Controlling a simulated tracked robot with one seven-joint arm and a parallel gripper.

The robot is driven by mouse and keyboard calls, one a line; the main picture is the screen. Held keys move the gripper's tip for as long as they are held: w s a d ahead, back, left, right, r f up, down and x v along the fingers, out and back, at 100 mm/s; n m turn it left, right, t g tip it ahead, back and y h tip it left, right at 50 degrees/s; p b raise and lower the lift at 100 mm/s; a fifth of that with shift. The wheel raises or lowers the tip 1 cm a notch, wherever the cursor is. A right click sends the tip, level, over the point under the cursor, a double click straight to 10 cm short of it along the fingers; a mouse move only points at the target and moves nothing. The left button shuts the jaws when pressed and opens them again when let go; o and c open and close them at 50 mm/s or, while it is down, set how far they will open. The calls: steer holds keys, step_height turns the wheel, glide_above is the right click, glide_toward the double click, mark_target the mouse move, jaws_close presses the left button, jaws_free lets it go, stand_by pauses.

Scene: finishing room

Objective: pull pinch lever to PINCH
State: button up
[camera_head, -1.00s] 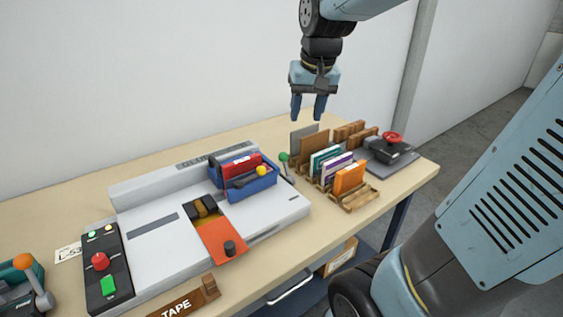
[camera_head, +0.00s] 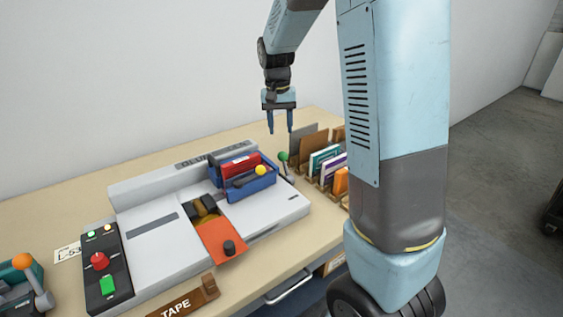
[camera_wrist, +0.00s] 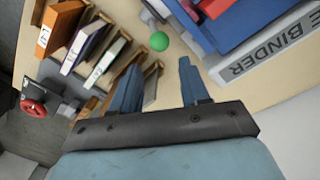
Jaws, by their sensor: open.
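A lever with a green ball knob (camera_head: 283,156) stands at the right end of the white glue binder (camera_head: 155,245). The knob also shows in the wrist view (camera_wrist: 159,41), just beyond and between my fingertips. A yellow ball knob (camera_head: 261,170) sits on the blue carriage (camera_head: 250,187). No PINCH marking is legible, so I cannot tell which knob belongs to the pinch lever. My gripper (camera_head: 280,131) is open and empty, pointing down above the green knob and apart from it. In the wrist view, its fingers (camera_wrist: 158,64) are spread.
Wooden racks with upright booklets (camera_head: 322,160) stand right of the green knob. A red knob (camera_wrist: 34,106) on a dark device lies beyond them. A control panel (camera_head: 104,268) and an orange-knobbed lever (camera_head: 23,261) are at the left. My arm hides the table's right end.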

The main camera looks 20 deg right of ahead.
mark_target(283, 161)
steer(key=f, duration=1.3)
steer(key=shift+s+d, duration=0.15)
steer(key=shift+d, duration=0.2)
